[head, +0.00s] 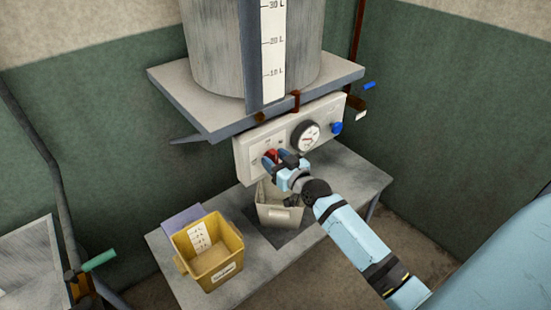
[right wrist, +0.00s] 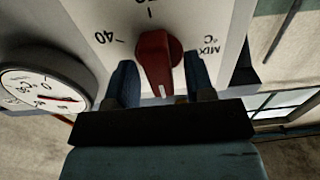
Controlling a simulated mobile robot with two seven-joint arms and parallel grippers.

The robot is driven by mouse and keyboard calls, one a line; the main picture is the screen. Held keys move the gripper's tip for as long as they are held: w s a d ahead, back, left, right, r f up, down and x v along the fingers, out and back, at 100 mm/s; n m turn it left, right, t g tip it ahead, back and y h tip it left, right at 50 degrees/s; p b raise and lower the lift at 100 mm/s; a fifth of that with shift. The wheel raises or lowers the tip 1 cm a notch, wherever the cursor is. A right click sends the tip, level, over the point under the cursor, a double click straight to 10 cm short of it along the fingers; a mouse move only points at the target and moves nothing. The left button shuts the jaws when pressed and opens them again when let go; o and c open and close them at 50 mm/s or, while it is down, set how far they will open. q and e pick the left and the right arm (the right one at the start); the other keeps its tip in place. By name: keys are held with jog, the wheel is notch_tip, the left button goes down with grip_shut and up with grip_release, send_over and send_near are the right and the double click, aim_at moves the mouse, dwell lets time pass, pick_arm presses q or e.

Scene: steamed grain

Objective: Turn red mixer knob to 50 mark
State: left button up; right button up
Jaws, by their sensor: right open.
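The red mixer knob (head: 272,153) is on the white control panel (head: 243,150), partly hidden by my right gripper (head: 277,159) in the head view. In the right wrist view the red knob (right wrist: 157,58) sits between the two blue fingers of my open right gripper (right wrist: 161,82), with a visible gap on each side. The knob's white pointer line faces the bottom of that picture, toward the gripper's palm. A "40" mark and "MIX °C" lettering flank the knob; another mark at the top edge is cut off. My left gripper is not in view.
A round gauge (head: 305,136) and a blue knob (head: 337,128) are on the panel right of the red knob. A large tank (head: 215,45) stands on the shelf above. Below are a pale container (head: 280,215) and a yellow bin (head: 213,262) on a metal table (head: 350,183).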

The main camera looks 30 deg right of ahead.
grip_shut()
